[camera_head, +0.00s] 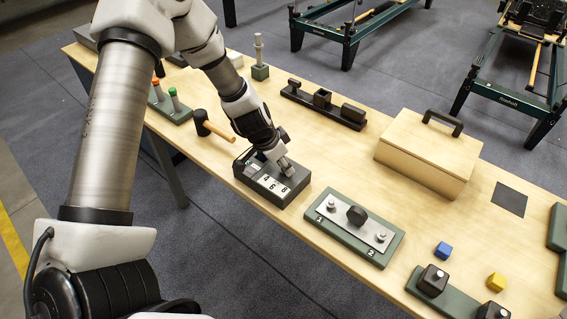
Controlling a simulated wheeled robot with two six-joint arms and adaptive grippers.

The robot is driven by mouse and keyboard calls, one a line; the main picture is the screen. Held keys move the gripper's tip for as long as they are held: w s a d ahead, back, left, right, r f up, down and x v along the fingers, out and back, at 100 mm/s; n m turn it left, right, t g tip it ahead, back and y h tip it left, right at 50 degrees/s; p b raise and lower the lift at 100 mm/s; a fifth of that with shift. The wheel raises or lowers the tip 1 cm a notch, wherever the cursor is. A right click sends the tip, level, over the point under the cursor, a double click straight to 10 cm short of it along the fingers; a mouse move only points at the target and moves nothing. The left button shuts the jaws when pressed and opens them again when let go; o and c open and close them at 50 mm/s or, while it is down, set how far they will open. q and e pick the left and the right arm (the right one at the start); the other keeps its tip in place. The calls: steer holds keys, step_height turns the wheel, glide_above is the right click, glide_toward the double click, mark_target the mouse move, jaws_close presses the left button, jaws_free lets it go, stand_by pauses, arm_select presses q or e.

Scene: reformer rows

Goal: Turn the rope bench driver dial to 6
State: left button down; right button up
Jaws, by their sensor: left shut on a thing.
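A dark grey box (246,178) with a row of white number labels on its top sits near the front edge of the wooden table; I take it to be the dial unit. My left gripper (286,168) comes down from the upper left onto the right part of this box. It is shut on the dial, which the fingers mostly hide. The pointer and the number it is set to cannot be made out. My right gripper is not in view.
A hammer (214,128) lies left of the box. A green-based plate with a black knob (357,215) lies to the right. Behind are a black holder (323,104) and a wooden box with a handle (428,150).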

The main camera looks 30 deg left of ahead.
arm_select(q)
steer(key=shift+d+n+y, duration=0.1)
steer(key=shift+n+y, duration=0.2)
steer(key=shift+n, duration=0.7)
steer(key=shift+r+n+t+y+p, duration=0.1)
steer(key=shift+n+t+y+p, duration=0.3)
steer(key=shift+n, duration=0.4)
steer(key=n+y+p, duration=0.1)
steer(key=n+p, duration=0.1)
steer(key=n, duration=0.1)
steer(key=shift+d+r, duration=0.1)
steer(key=shift+d, duration=0.05)
steer(key=shift+n+y+p, duration=0.4)
steer(key=shift+n+p, duration=0.35)
steer(key=shift+n, duration=0.15)
steer(key=c, duration=0.8)
jaws_free()
steer(key=shift+w+f, duration=0.1)
steer(key=shift+f, duration=0.1)
steer(key=shift+g, duration=0.3)
